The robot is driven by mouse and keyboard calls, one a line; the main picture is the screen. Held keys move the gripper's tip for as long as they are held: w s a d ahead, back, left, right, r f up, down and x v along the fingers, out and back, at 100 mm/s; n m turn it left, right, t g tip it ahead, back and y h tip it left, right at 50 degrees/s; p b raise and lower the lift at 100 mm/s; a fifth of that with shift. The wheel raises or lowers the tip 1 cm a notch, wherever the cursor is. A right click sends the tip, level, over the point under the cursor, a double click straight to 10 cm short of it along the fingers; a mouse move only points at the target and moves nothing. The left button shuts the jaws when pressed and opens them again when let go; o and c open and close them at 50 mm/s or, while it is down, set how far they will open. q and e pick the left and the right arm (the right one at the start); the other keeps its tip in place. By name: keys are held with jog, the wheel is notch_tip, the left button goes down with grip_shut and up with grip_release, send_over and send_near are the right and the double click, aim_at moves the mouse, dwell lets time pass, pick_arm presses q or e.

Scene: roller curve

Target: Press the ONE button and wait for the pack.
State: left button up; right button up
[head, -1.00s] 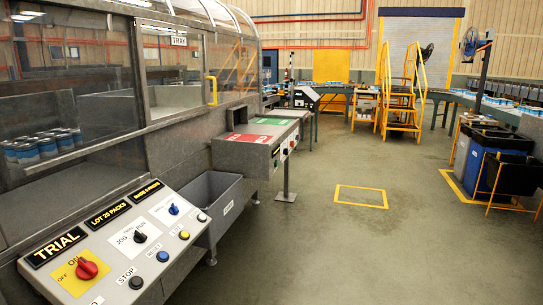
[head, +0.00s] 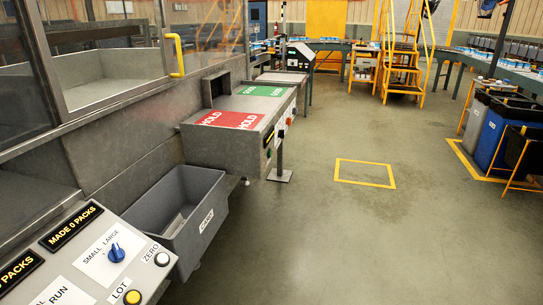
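No button reading ONE is legible in the head view. The sloped control panel (head: 85,262) at lower left shows a blue SMALL/LARGE knob (head: 116,252), a yellow button (head: 132,297) by the word LOT, and a white button (head: 162,259) by the word ZERO. Its black display (head: 72,226) reads MADE 0 PACKS. The rest of the panel is cut off by the picture edge. A steel outlet table (head: 222,149) has a red HOLD area (head: 232,119), a green area (head: 262,91) and small controls (head: 281,134) on its side, too small to read. No pack shows on it. Neither gripper is in view.
A grey bin (head: 184,232) stands between the panel and the outlet table. A glazed machine with a yellow handle (head: 177,55) fills the left. Open floor with a yellow outlined rectangle (head: 364,184) lies ahead; bins (head: 492,132) stand at right, yellow steps (head: 402,70) behind.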

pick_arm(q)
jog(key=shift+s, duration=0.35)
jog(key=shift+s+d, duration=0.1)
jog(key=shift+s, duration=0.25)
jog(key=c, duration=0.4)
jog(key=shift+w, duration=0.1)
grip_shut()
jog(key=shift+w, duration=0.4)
